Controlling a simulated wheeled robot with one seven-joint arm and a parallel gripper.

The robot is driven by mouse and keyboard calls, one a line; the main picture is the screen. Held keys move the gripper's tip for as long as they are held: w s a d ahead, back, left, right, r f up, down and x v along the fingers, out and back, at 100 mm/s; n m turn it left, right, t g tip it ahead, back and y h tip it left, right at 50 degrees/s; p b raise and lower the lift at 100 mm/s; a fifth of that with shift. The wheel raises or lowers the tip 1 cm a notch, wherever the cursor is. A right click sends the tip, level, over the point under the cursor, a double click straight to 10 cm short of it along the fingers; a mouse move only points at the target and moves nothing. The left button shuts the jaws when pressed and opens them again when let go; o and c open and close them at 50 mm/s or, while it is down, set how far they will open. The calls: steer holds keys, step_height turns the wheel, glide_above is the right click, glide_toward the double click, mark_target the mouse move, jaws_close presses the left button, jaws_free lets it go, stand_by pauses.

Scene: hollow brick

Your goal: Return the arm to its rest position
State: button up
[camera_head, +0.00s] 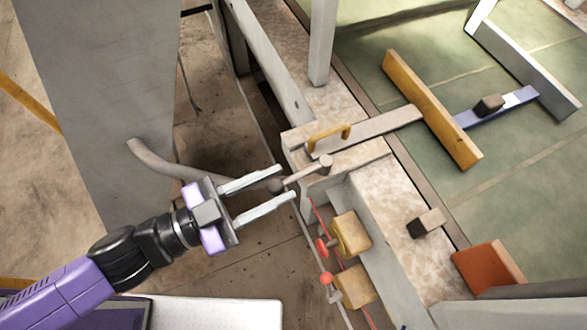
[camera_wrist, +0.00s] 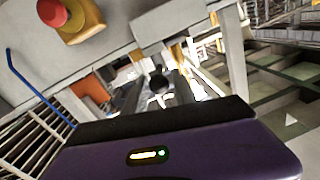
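My arm comes in from the lower left in the head view. My gripper (camera_head: 285,184) points right, with its two pale fingers spread well apart. In the picture, the round end of a short grey rod handle (camera_head: 302,175) lies between the fingertips. The fingers do not close on it; I cannot tell the depth between them. In the wrist view, my gripper's purple housing fills the lower part, and the fingers cannot be made out clearly.
A stone-topped bench (camera_head: 365,165) with a yellow handle (camera_head: 329,136) stands just right of my gripper. Yellow boxes (camera_head: 351,235) with red knobs are on its front. A grey column (camera_head: 95,90) stands at left. A red-and-yellow button (camera_wrist: 70,18) shows in the wrist view.

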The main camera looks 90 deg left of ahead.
steer(key=shift+s+d, duration=0.4)
steer(key=shift+s, duration=0.2)
steer(key=shift+s, duration=0.1)
